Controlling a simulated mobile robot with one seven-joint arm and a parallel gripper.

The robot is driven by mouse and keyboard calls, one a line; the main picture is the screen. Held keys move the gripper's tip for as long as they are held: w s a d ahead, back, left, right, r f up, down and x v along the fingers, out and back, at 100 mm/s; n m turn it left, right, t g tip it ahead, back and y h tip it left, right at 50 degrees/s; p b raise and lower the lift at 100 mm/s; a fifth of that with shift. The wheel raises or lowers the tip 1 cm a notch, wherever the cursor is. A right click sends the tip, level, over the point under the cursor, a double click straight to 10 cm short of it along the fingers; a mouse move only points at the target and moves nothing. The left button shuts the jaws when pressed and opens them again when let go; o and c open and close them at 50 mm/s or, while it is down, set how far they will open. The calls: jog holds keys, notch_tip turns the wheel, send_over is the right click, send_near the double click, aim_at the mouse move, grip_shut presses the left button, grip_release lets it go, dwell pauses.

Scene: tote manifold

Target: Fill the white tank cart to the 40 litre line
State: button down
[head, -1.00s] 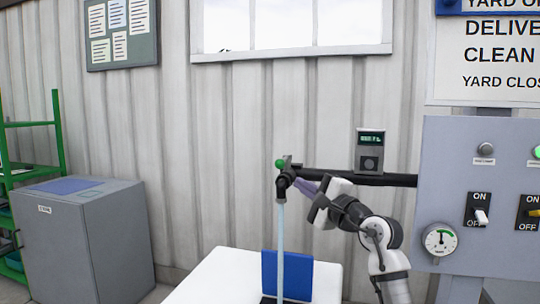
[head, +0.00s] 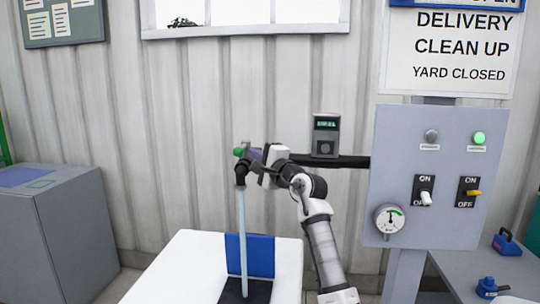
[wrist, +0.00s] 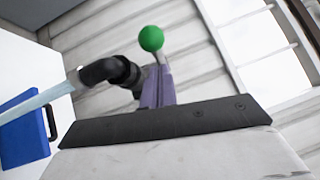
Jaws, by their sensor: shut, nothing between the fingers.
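The white tank cart (head: 185,255) stands below the black spout (head: 242,172). A pale blue stream of water (head: 243,235) runs from the spout down to the dark opening in the cart's top, beside a raised blue lid (head: 262,256). The green-knobbed valve lever (head: 238,152) is at the spout's pipe. My gripper (head: 256,156) is shut and empty at the pipe, close to the lever. The wrist view also shows the green knob (wrist: 151,38), the spout (wrist: 105,70) and the stream. I cannot tell whether the fingers touch the lever. The cart's level line is not visible.
A meter with a lit display (head: 326,135) sits on the pipe; its digits are too small to read. A grey panel (head: 440,150) with switches, a gauge and a lit green lamp stands right. A grey cabinet (head: 75,225) is left, and a bench (head: 500,265) is far right.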

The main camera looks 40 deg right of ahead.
jog(key=shift+w+a+r, duration=0.1)
jog(key=shift+w+a, duration=0.3)
jog(key=shift+w, duration=0.05)
jog(key=shift+a, duration=0.15)
